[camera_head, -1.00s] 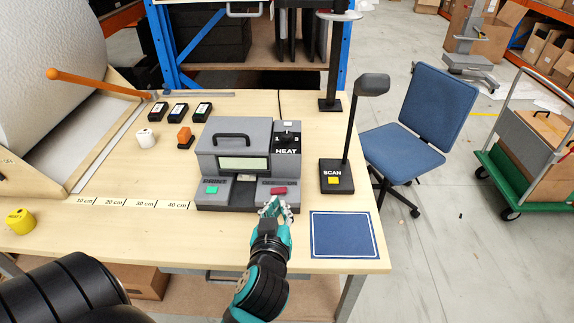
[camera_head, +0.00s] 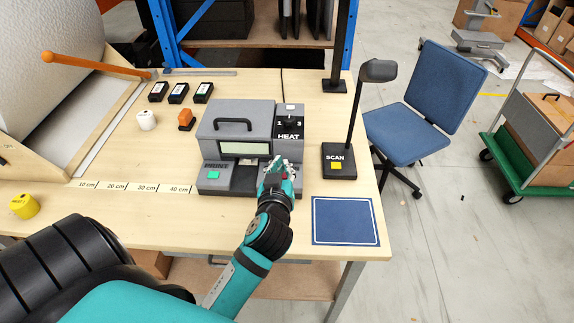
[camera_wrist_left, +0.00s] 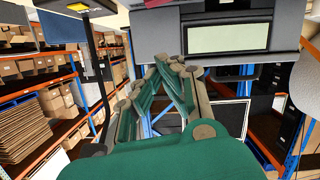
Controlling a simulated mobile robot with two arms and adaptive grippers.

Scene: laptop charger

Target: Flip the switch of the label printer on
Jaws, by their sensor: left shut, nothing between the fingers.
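The label printer (camera_head: 236,135) is a grey machine at the middle of the table, with a handle on top, a pale display window and a HEAT dial (camera_head: 290,122). A green button (camera_head: 213,175) marked PRINT is at its front left. My left gripper (camera_head: 277,164) is shut and empty at the printer's front right, covering the place of the red switch in the head view. In the left wrist view the shut fingers (camera_wrist_left: 178,68) point toward the printer (camera_wrist_left: 225,38), below its window. I cannot tell whether they touch it. My right gripper is not in view.
A scanner stand (camera_head: 339,160) with a yellow button is right of the printer, behind a blue mat (camera_head: 344,220).

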